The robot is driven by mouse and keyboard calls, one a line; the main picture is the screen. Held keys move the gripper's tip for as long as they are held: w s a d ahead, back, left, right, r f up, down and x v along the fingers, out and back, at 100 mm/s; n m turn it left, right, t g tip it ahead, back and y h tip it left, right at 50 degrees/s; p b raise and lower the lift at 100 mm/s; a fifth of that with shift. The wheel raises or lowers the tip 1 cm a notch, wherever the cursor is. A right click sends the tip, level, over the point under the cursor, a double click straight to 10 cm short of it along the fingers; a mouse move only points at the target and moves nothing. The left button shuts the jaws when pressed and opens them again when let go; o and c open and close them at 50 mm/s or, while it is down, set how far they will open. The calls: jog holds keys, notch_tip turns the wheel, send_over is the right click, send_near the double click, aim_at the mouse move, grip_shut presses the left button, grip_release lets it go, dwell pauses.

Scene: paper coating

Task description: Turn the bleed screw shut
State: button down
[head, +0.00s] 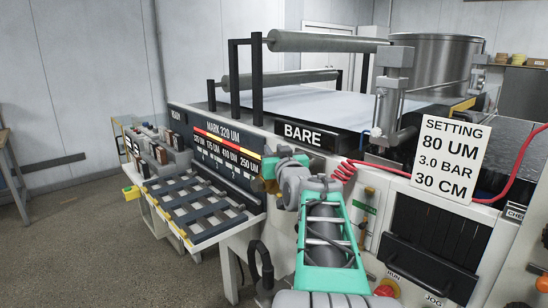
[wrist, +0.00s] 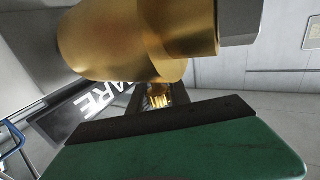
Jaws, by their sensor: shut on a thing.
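My gripper (head: 268,178) is in front of the machine's front panel, below the BARE sign. It is mostly hidden behind my own arm in the head view. In the wrist view my gripper's green finger with its dark pad fills the bottom. A small ridged brass piece (wrist: 158,98), which looks like the bleed screw, sits at the pad's edge, and my gripper is shut on it. A large smooth brass cylinder (wrist: 125,38) stands close above it. How far the screw is turned cannot be told.
The BARE sign (head: 303,134) and a dark MARK panel (head: 215,145) are close to my gripper. A slatted rack (head: 195,208) stands at left. A red coiled hose (head: 345,171) and a SETTING card (head: 450,158) are at right. Open floor lies at far left.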

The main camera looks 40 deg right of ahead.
jog(key=c, duration=1.2)
grip_release()
jog(key=b+v, duration=0.2)
jog(key=v, duration=0.5)
jog(key=shift+s+a, duration=0.25)
jog(key=shift+s, duration=0.1)
